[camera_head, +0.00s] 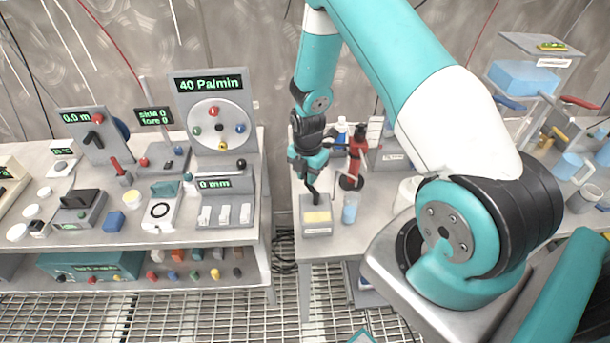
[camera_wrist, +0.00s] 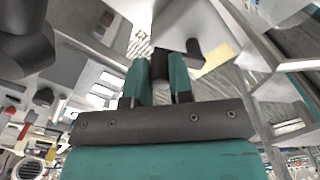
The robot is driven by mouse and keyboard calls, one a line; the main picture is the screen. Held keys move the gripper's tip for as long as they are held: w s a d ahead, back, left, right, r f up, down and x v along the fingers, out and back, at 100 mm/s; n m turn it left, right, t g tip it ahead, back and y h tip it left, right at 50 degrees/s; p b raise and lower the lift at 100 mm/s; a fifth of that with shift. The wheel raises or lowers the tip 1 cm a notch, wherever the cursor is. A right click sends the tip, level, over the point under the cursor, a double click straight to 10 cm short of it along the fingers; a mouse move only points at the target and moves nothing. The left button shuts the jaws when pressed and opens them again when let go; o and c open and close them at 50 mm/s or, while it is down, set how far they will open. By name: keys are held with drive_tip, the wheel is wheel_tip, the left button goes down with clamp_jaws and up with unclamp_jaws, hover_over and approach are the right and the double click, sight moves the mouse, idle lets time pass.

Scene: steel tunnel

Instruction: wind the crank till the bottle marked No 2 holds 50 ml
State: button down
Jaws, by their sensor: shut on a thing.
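My gripper (camera_head: 309,176) points down over the left part of the right-hand table. In the wrist view its two teal fingers (camera_wrist: 160,82) are closed on a dark piece (camera_wrist: 161,62) between them. In the head view a dark bent piece (camera_head: 313,193) hangs below the fingers, just above a grey box (camera_head: 316,229) with a yellow top patch. I cannot tell whether this piece is the crank handle or a loose thing. A blue-and-white bottle (camera_head: 341,131) stands behind. No No 2 mark or liquid level can be read.
A red stand with a dark base (camera_head: 355,160) and a blue cup (camera_head: 350,209) are close to the right of my gripper. The left table holds a dial panel (camera_head: 213,120) and several instruments. A gap separates the two tables.

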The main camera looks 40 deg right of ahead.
drive_tip(key=shift+w+d, duration=0.15)
drive_tip(key=shift+s+d+r+m+b, duration=0.1)
drive_tip(key=shift+s+d+m+b, duration=0.55)
drive_tip(key=shift+m, duration=1.55)
drive_tip(key=shift+s+d+f+m+b, duration=0.1)
drive_tip(key=shift+s+d+m+b, duration=0.6)
drive_tip(key=shift+m, duration=1.5)
drive_tip(key=shift+s+d+r+m+b, duration=0.1)
drive_tip(key=shift+s+d+m+b, duration=0.2)
drive_tip(key=shift+m+b, duration=1.3)
drive_tip(key=shift+m+p, duration=0.65)
drive_tip(key=shift+m, duration=0.15)
drive_tip(key=c, duration=1)
unclamp_jaws()
drive_tip(key=shift+s, duration=0.1)
